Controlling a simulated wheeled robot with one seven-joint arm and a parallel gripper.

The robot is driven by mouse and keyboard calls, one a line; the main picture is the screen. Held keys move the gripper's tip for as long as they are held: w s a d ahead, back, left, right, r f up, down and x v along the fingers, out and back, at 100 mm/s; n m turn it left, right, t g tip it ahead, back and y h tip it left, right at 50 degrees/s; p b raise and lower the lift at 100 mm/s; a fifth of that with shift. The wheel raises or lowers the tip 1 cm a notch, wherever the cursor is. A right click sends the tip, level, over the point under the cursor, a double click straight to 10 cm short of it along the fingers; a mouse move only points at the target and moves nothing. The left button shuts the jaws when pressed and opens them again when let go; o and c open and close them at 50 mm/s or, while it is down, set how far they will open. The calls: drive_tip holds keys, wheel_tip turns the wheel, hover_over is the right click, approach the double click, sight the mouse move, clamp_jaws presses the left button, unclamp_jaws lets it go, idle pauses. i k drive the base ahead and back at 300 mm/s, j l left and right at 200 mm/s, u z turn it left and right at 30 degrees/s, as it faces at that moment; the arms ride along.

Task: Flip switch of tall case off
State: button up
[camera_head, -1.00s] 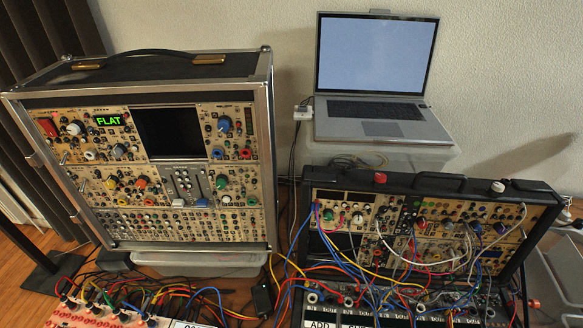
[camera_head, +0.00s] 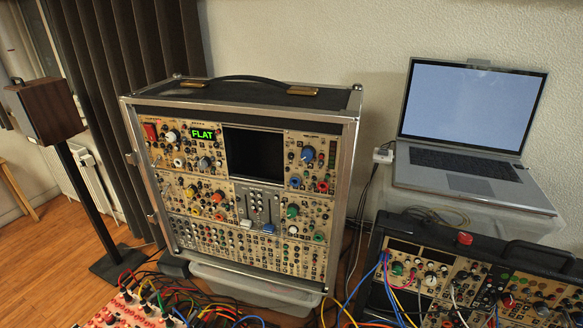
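The tall case (camera_head: 347,190) stands upright left of the middle, a silver-edged box with a black top and handle. Its front panel is full of knobs, jacks and sliders. A green lit display (camera_head: 203,134) reads "FLAT". A red switch (camera_head: 151,132) sits at the panel's upper left corner; its position is too small to tell. A dark blank screen (camera_head: 253,154) is in the upper middle of the panel. My gripper is not in view.
A laptop (camera_head: 467,161) with a lit screen sits on a clear bin at right. A lower open case (camera_head: 425,262) with patch cables is at bottom right. A speaker on a stand (camera_head: 48,111) is at left. Cables and a red-knobbed panel (camera_head: 125,312) lie in front.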

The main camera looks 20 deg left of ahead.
sight(151, 134)
drive_tip(key=u, duration=1.25)
